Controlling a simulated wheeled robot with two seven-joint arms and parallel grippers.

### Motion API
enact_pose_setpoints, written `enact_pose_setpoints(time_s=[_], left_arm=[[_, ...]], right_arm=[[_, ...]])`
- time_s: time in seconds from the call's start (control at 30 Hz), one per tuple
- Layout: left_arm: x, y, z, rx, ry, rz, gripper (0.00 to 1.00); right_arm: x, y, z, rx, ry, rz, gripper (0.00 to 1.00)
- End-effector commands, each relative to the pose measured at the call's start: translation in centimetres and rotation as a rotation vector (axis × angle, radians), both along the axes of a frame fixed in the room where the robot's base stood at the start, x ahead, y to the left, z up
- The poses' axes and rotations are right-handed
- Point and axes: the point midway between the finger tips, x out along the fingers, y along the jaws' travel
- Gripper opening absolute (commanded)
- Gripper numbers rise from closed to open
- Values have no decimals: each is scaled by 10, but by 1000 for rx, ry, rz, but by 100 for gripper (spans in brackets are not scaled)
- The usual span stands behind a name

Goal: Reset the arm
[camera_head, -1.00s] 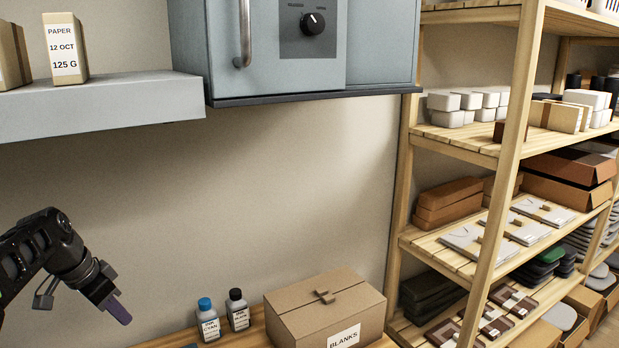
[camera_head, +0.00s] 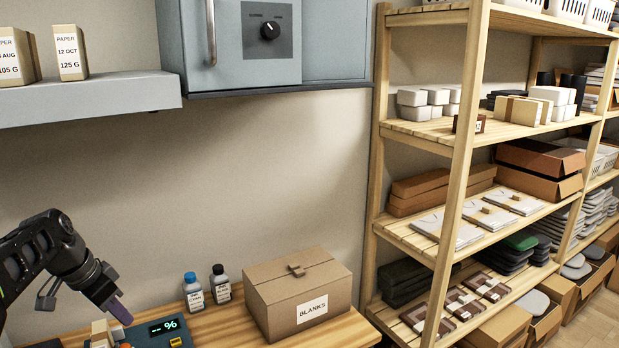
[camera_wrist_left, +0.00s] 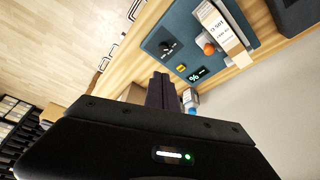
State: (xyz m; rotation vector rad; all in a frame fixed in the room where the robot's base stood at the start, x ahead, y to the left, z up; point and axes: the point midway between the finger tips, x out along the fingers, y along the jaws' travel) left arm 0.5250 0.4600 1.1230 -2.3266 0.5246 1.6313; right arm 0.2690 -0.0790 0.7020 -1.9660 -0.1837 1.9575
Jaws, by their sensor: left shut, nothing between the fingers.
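My left gripper (camera_head: 118,309) is at the lower left of the head view, its dark arm coming in from the left edge. Its purple-tipped fingers are shut and empty, pointing down and to the right, near the blue device with a lit % display (camera_head: 168,325) on the wooden bench. In the left wrist view the shut fingers (camera_wrist_left: 161,90) show in the middle, with the blue device (camera_wrist_left: 178,45) beyond them. My right gripper is in neither view.
Two ink bottles (camera_head: 194,291) and a cardboard BLANKS box (camera_head: 296,297) stand on the bench (camera_head: 245,325). A wall shelf (camera_head: 90,97) and a grey-blue cabinet (camera_head: 340,45) hang above. A stocked wooden rack (camera_head: 455,170) stands at the right.

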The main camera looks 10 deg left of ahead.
Motion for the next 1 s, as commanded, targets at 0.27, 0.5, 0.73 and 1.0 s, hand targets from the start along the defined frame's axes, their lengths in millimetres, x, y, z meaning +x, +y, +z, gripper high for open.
enact_pose_setpoints(time_s=[0.27,0.5,0.73,1.0], left_arm=[[12,-19,-48,-28,32,37,0],[19,-49,-116,-64,77,95,0],[9,-105,-216,-117,147,187,0],[-76,-221,-364,-206,287,373,0]], right_arm=[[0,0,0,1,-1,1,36],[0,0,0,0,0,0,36],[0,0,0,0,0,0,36],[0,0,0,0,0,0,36]])
